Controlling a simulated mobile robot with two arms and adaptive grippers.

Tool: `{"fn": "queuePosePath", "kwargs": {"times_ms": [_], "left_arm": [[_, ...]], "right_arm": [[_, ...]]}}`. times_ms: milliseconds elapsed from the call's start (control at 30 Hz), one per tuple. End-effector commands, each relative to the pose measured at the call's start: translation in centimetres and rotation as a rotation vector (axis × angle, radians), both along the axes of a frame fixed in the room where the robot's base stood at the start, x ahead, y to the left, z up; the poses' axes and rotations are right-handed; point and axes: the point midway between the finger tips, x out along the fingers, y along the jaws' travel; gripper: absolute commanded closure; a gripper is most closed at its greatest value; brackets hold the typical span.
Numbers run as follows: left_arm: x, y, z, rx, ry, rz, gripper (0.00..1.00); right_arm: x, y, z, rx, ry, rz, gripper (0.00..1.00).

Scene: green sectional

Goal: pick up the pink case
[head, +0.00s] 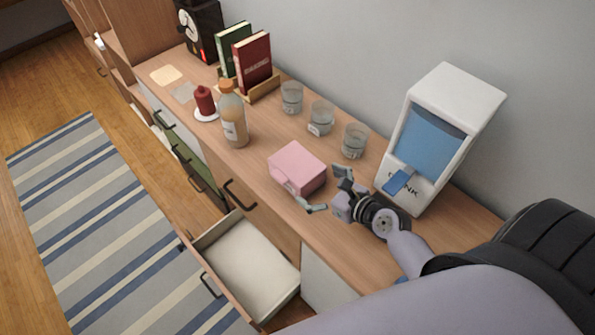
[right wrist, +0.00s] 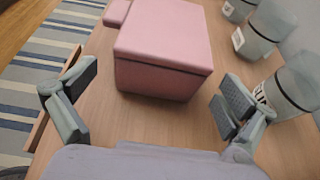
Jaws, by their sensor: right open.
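The pink case (head: 297,166) is a small closed box lying on the wooden counter, near its front edge. My right gripper (head: 328,190) is open and empty just to the right of the case in the head view. In the right wrist view the case (right wrist: 163,50) stands ahead of the two spread fingers (right wrist: 152,102), a little beyond the fingertips and apart from them. The underside of the case is hidden. My left gripper is not in view.
Several glass jars stand behind the case, the nearest (head: 355,140) close to it. A white drink dispenser (head: 440,135) stands at right. An open drawer (head: 245,270) juts out below the counter.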

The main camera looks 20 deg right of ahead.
Motion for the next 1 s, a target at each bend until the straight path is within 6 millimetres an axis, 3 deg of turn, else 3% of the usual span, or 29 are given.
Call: {"fn": "queuePosePath", "kwargs": {"times_ms": [200,533,1000], "left_arm": [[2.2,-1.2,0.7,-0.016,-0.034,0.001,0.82],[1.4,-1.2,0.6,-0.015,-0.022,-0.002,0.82],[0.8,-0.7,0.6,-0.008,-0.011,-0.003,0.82]], "right_arm": [[3.0,0.7,-0.8,0.000,-0.001,-0.001,0.00],[3.5,1.0,-1.1,-0.001,-0.001,0.000,0.01],[3.5,0.9,-1.1,-0.001,0.000,-0.001,0.32]]}}
